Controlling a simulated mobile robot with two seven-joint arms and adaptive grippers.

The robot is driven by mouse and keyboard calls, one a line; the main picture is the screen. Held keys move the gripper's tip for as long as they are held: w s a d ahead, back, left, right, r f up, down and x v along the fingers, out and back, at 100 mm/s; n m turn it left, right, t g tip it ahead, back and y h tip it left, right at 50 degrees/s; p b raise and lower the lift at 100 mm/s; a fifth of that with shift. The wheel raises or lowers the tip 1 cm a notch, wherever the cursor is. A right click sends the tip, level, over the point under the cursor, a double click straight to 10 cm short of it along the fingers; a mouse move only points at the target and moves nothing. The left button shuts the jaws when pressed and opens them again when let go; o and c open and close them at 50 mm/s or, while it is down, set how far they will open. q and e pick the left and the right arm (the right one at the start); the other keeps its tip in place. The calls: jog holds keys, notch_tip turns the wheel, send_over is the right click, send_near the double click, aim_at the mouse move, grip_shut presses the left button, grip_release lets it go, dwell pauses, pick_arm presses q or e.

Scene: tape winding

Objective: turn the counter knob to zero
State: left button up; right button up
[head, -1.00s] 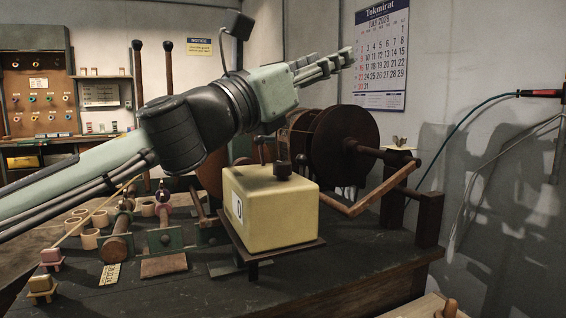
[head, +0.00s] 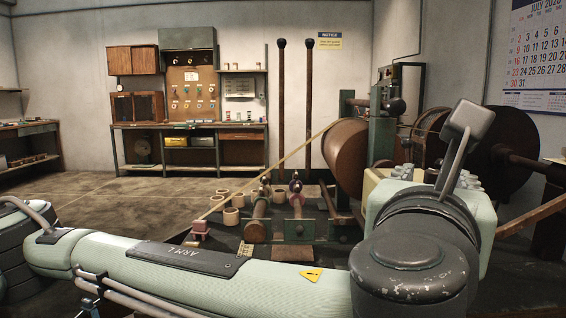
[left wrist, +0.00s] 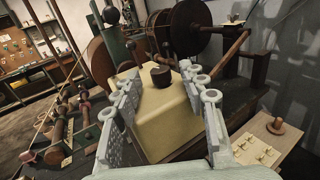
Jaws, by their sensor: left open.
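The counter is a cream-yellow box with a dark round knob (left wrist: 161,76) on top; its body (left wrist: 165,128) shows in the left wrist view. My left gripper (left wrist: 159,72) is open in that view, its two grey fingers spread on either side of the box top, with the knob between and just beyond the tips. I cannot tell whether the fingers touch the box. The counter's number is not visible. My right gripper is not in view.
A large brown drum (head: 347,160) and dark reels (left wrist: 187,22) stand behind the counter. A winding bench with tape rolls (head: 231,216) and spindles lies left of it. A pale board with a wooden knob (left wrist: 277,126) is at right. Open floor lies farther left.

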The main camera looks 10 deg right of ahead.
aim_at(434, 177)
pick_arm(q)
jog(key=shift+x, duration=1.65)
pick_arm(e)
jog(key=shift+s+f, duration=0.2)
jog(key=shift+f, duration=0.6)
pick_arm(q)
jog(key=shift+c, duration=0.5)
grip_shut()
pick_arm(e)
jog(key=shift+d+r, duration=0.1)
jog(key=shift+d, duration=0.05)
